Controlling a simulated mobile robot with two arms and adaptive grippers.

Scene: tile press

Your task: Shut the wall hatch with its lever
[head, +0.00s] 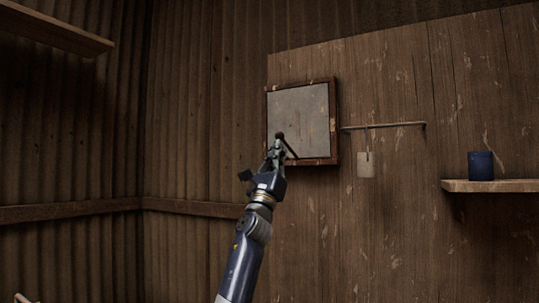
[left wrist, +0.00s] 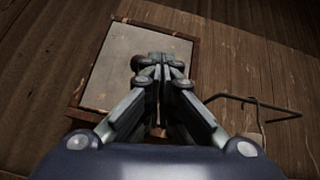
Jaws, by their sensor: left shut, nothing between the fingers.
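The wall hatch is a pale grey square panel (head: 300,108) in a dark brown wooden frame (head: 334,120) on the plank wall. The panel also shows in the left wrist view (left wrist: 115,60), tilted. The panel seems to sit inside its frame; I cannot tell whether it is fully closed. A dark lever (head: 290,150) with a rounded end crosses the lower left of the panel, partly hidden by my gripper. Its dark round end also shows in the left wrist view (left wrist: 137,62). My left gripper (head: 277,145) is shut and empty, its fingertips close to the lever; contact is unclear.
A thin metal rail (head: 385,126) with a pale tag (head: 366,165) hanging from it sticks out right of the hatch. A shelf (head: 490,186) holds a dark blue mug (head: 481,166) farther right. Another shelf (head: 50,27) is at upper left.

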